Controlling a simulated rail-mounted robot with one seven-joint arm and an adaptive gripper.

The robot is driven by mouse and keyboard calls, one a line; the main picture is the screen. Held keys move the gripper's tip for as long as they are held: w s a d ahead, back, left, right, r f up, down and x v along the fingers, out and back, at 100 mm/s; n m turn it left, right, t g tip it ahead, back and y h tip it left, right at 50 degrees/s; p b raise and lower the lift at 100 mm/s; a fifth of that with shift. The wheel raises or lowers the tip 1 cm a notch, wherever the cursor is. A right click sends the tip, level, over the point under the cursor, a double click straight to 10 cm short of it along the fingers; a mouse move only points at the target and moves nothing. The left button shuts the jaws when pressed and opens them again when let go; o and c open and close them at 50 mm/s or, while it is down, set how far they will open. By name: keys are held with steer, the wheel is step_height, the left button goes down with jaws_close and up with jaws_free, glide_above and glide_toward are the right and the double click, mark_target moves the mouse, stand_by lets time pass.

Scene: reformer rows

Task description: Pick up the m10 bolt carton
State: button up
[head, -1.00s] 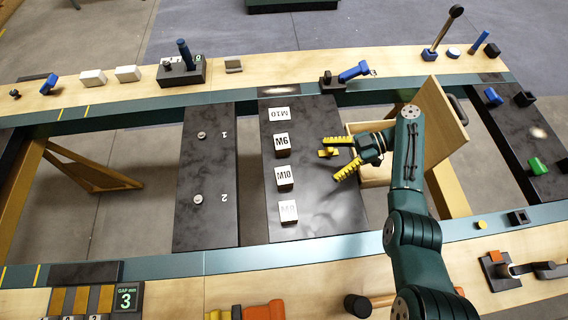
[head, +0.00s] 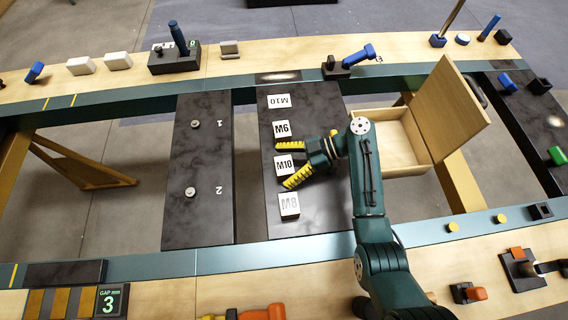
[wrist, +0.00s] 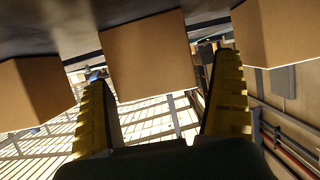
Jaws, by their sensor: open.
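The carton labelled M10 (head: 284,166) is a small white-topped box on the dark plate, third in a column of cartons. My gripper (head: 283,165) is open, its yellow fingers pointing left, one on each side of this carton. In the wrist view a brown carton side (wrist: 150,55) fills the space ahead of and between the fingertips (wrist: 165,95). I cannot tell whether the fingers touch it. Another carton (head: 279,101) at the top of the column has an upside-down label that also reads M10.
The M6 carton (head: 281,129) and M8 carton (head: 289,204) stand close above and below the fingers. Neighbouring cartons flank the middle one in the wrist view (wrist: 35,92). An open wooden box (head: 400,140) with a raised lid lies to the right.

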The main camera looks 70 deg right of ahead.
steer(key=shift+w+a+f, duration=0.15)
steer(key=shift+w+f, duration=0.05)
steer(key=shift+w, duration=0.2)
steer(key=c, duration=1.3)
